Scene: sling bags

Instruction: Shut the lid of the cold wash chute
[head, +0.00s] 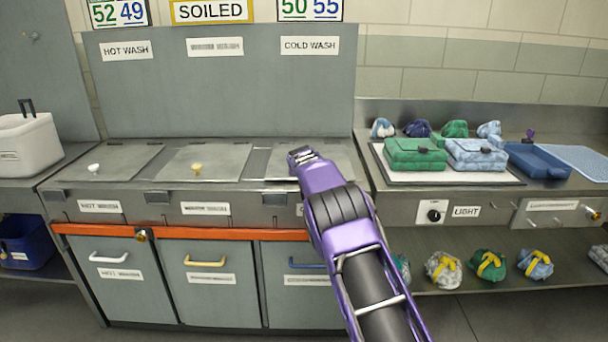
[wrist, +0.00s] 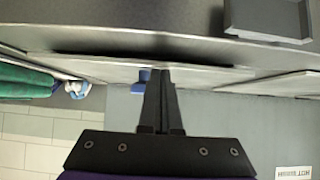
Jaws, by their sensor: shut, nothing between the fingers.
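The cold wash lid (head: 335,163) is the right one of three metal lids on the counter, below the "COLD WASH" label (head: 310,46). It lies flat or nearly flat. My gripper (head: 301,155) is over its left part, shut and empty, and hides some of it. In the wrist view the lid (wrist: 100,67) runs across the picture, with a dark line along its edge. Its blue knob (wrist: 144,75) shows right beside my shut fingertips (wrist: 160,72). I cannot tell whether they touch, nor whether the lid is fully seated.
The hot wash lid (head: 110,163) with a white knob and the middle lid (head: 205,165) with a yellow knob lie flat to the left. Right of the chutes, folded bags (head: 415,154) lie on a white board. A tall grey back panel (head: 215,95) stands behind the lids.

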